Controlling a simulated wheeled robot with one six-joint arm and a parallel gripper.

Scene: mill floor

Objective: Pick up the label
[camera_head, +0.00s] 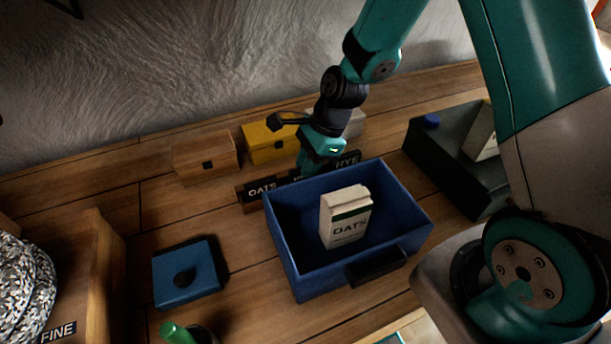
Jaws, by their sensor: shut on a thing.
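A wooden strip (247,208) behind the blue bin carries dark labels with white letters. One label reads OATS (262,189) at its left end and another reads RYE (347,161) at its right end. Between them a dark label (297,178) shows only part of its lettering. My gripper (310,174) points down at this middle label and is shut on it. The fingertips and most of that label are hidden by the gripper and the bin's back wall. I cannot tell whether the label is clear of the strip.
The open blue bin (290,258) stands in front, holding a carton (345,216) marked OATS. A wooden box (204,158) and a yellow box (266,143) stand behind. Bare table lies between lid and bin.

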